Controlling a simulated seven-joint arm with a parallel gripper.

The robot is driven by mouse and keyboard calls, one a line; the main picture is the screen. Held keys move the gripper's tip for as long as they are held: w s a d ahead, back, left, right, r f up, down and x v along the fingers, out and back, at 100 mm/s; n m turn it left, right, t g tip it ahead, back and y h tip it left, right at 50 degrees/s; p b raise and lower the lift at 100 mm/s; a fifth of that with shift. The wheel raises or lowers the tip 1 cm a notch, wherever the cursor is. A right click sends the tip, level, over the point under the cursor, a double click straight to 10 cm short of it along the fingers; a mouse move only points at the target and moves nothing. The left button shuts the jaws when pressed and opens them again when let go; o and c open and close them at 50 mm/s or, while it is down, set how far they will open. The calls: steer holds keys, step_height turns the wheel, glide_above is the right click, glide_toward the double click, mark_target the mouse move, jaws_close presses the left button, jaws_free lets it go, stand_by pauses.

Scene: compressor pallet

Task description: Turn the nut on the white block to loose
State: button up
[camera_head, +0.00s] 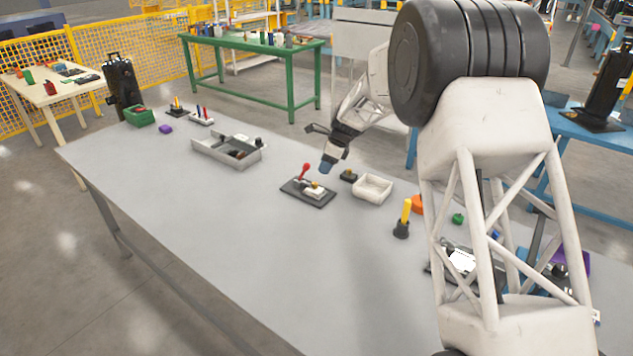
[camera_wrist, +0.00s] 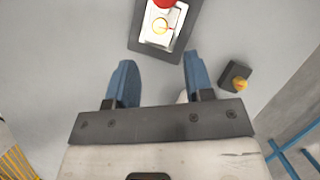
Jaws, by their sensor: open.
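The white block (camera_head: 319,193) stands on a dark plate (camera_head: 297,187) in the middle of the grey table. In the head view my gripper (camera_head: 327,166) hangs just right of the plate, apart from the nut.
A dark block with a yellow top (camera_head: 348,176) and a white tray (camera_head: 373,190) stand right of the plate. A grey bin (camera_head: 208,150) lies to the left. A yellow-handled item (camera_head: 404,218) stands nearer. The table's front left is clear.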

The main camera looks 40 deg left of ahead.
mark_target(315, 183)
steer(key=shift+a+f, duration=0.15)
steer(key=shift+f, duration=0.05)
stand_by(0.3)
steer(key=shift+x, duration=3.75)
steer(key=shift+c, duration=0.2)
jaws_close()
steer(key=shift+a+n+g+h, duration=0.1)
steer(key=shift+n+g+h, duration=0.25)
steer(key=shift+n, duration=0.8)
steer(key=shift+n+g+h, duration=0.25)
steer(key=shift+n+g, duration=0.1)
steer(key=shift+n, duration=0.8)
steer(key=shift+o, duration=0.2)
jaws_free()
